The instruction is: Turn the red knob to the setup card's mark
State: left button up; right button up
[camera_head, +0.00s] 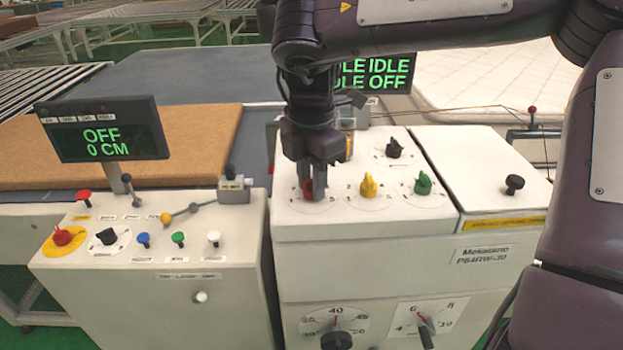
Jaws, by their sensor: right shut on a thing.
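The red knob (307,187) sits at the left of the top panel on the white control cabinet (390,227), with a dial scale around it. My right gripper (314,190) comes down from above and is shut on the red knob, its fingers hiding most of the knob and part of the scale. I cannot read the knob's pointer direction. I cannot make out a setup card for certain. My left gripper is not in view.
Yellow (368,186), green (423,184) and black (394,148) knobs stand close by on the same panel. A left console (150,240) holds buttons and a display (101,130) reading "OFF 0 CM". A white mattress (480,80) lies behind.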

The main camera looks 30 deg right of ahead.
aim_at(311, 179)
jog(key=o, duration=1)
notch_tip(311, 179, up, 8)
jog(key=shift+f+p, duration=0.1)
jog(key=shift+p, duration=0.55)
